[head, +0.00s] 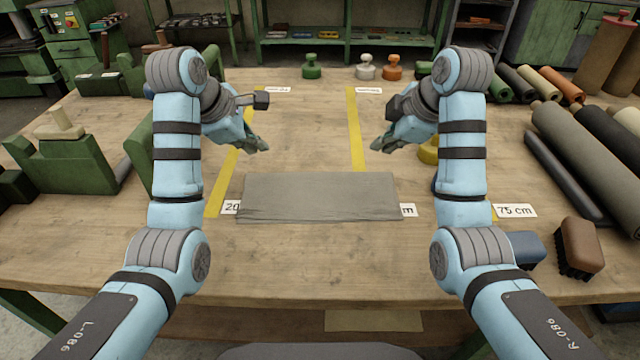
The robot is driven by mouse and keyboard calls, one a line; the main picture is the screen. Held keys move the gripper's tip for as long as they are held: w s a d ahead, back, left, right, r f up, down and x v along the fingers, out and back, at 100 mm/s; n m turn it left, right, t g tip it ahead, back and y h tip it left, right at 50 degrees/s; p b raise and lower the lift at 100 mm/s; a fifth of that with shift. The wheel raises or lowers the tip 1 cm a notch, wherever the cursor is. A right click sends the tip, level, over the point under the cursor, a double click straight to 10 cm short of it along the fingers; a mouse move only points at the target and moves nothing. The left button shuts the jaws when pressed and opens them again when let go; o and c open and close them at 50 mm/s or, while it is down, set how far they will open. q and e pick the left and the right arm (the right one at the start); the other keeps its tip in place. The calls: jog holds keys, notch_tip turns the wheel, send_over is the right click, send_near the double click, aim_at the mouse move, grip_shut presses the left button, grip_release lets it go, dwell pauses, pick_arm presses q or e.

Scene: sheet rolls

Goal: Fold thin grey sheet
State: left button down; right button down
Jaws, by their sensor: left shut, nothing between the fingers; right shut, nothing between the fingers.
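The thin grey sheet (320,197) lies flat on the wooden table in front of me as a wide, low rectangle. Its near edge looks slightly uneven at the left, as if layered. It partly covers two white number labels, one at its left end (231,207) and one at its right end (408,210). My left gripper (264,148) is shut and empty, above the table beyond the sheet's left part. My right gripper (387,147) is shut and empty, beyond the sheet's right part. Neither gripper touches the sheet.
Yellow tape strips (356,130) run across the table (310,120). Several rolls lie at the right, including a large grey one (585,150). A brown brush (579,248) stands at the right front. A green holder (65,160) stands at the left. Coloured weights (392,68) stand at the back.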

pick_arm(q)
jog(key=shift+s+r, duration=0.15)
jog(key=shift+r, duration=0.1)
pick_arm(e)
jog(key=shift+s+r, duration=0.15)
jog(key=shift+r, duration=0.1)
